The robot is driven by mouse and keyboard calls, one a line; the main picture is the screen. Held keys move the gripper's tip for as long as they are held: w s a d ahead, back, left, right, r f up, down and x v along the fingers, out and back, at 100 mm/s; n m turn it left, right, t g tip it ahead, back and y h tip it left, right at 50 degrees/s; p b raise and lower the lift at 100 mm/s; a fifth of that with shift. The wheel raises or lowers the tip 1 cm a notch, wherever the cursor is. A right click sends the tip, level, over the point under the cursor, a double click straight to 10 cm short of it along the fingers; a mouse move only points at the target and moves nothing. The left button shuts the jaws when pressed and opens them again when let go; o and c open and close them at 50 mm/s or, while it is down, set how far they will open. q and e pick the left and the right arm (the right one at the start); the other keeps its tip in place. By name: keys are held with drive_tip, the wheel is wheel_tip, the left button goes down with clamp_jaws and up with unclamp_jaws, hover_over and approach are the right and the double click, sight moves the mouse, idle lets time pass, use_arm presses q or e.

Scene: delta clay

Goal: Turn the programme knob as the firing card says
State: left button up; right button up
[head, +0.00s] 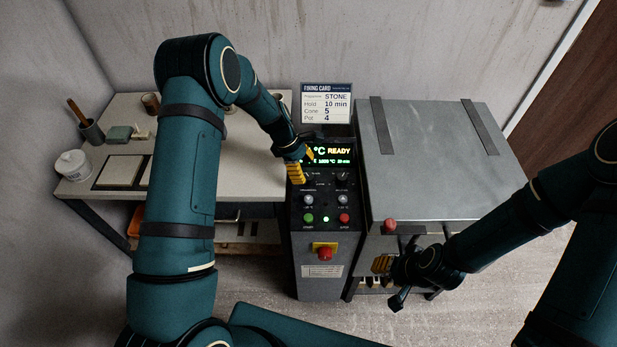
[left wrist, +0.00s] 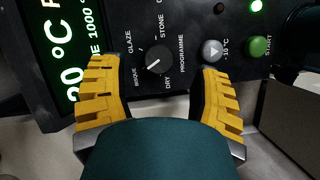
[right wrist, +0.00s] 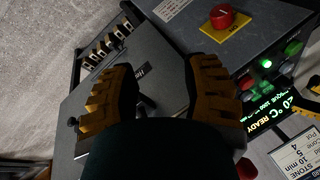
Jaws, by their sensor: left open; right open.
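The programme knob (left wrist: 157,58) is a black round dial on the dark control panel. Its white mark points toward BISQUE; GLAZE, STONE and DRY are printed around it. My left gripper (head: 296,170) is at the panel, its open yellow fingers spread on either side of the knob in the left wrist view, with a gap to it. The firing card (head: 325,104) stands above the panel and reads Programme STONE, Hold 10 min, Cone 5, Pot 4. The display (head: 332,152) shows READY. My right gripper (head: 382,264) is open and empty before the grey kiln (head: 440,160).
A table (head: 250,160) with a white jar (head: 73,164) and a tool pot (head: 91,131) stands left.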

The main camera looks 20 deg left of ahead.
sight(308, 176)
use_arm(q)
drive_tip(key=shift+x, duration=2.05)
drive_tip(key=shift+o, duration=0.2)
clamp_jaws()
